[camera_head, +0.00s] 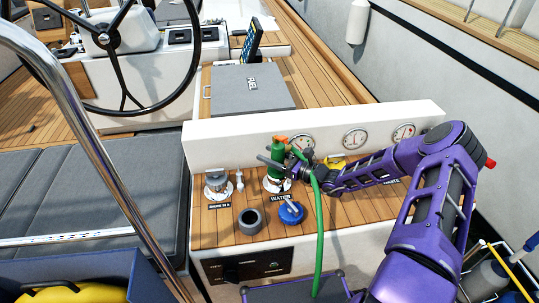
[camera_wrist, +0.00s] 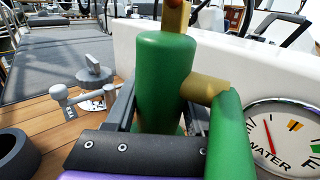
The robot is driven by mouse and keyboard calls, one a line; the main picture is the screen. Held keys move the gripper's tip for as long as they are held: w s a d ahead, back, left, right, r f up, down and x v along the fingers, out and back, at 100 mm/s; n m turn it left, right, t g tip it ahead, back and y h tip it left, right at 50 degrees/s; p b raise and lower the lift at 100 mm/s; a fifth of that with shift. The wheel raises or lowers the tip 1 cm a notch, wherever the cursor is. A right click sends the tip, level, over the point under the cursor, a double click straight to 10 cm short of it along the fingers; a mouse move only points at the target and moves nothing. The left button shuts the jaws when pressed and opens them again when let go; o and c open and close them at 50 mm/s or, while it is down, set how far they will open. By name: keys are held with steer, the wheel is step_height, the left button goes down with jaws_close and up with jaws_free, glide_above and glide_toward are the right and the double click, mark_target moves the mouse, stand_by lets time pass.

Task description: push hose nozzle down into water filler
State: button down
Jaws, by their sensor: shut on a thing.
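The hose nozzle (camera_head: 276,172) has a green body with an orange top. It stands upright over the spot labelled WATER. My gripper (camera_head: 280,164) is shut around its body. In the wrist view the green nozzle body (camera_wrist: 165,80) is between my dark fingers (camera_wrist: 163,118), with a brass elbow leading to the green hose (camera_wrist: 230,130). In the head view the hose hangs over the console's front edge. A pale bit of the water filler (camera_head: 277,187) shows at the nozzle's foot. Its opening is hidden, so I cannot tell how deep the nozzle sits.
A blue cap (camera_head: 291,212) and a dark grey ring (camera_head: 250,221) are at the front of the teak top. A metal fitting (camera_head: 217,186) stands to the left. Gauges (camera_head: 355,138) line the white panel behind; a yellow item (camera_head: 335,161) is to the right.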

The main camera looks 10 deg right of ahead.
steer(key=shift+f+b, duration=0.5)
steer(key=shift+f, duration=0.05)
stand_by(0.4)
steer(key=c, duration=0.5)
jaws_free()
steer(key=shift+c, duration=0.2)
steer(key=shift+s+d, duration=0.1)
steer(key=p+v, duration=0.2)
steer(key=v, duration=0.8)
steer(key=shift+s+d, duration=0.25)
steer(key=shift+d, duration=0.05)
